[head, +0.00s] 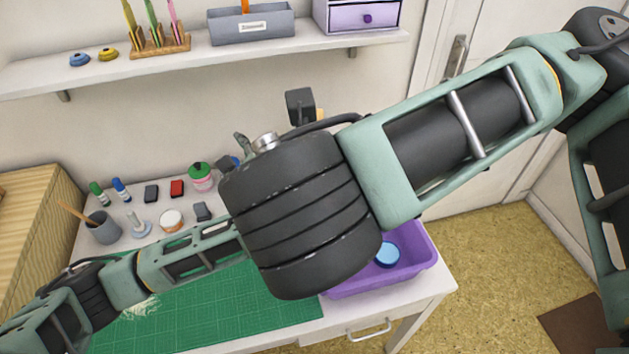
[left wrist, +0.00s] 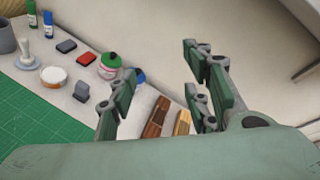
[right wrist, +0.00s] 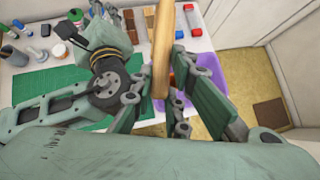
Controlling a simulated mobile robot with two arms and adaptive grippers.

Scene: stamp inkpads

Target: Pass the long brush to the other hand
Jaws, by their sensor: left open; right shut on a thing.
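The long brush shows in the right wrist view as a pale wooden shaft (right wrist: 162,40) standing between the fingers of my right gripper (right wrist: 162,80), which is shut on it. Its far end runs out of the top of that view. My left gripper (left wrist: 158,85) is open in the left wrist view, with nothing between its fingers. In the right wrist view my left arm and its dark wrist lie left of the brush, apart from it. In the head view my right wrist hides most of both grippers and the brush.
A purple tray (head: 428,262) with a blue round item (head: 387,254) stands at the desk's right end. A green cutting mat (head: 215,305) covers the front. A grey cup (head: 102,228), ink pads, bottles and stamps stand at the back, below a wall shelf (head: 215,58).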

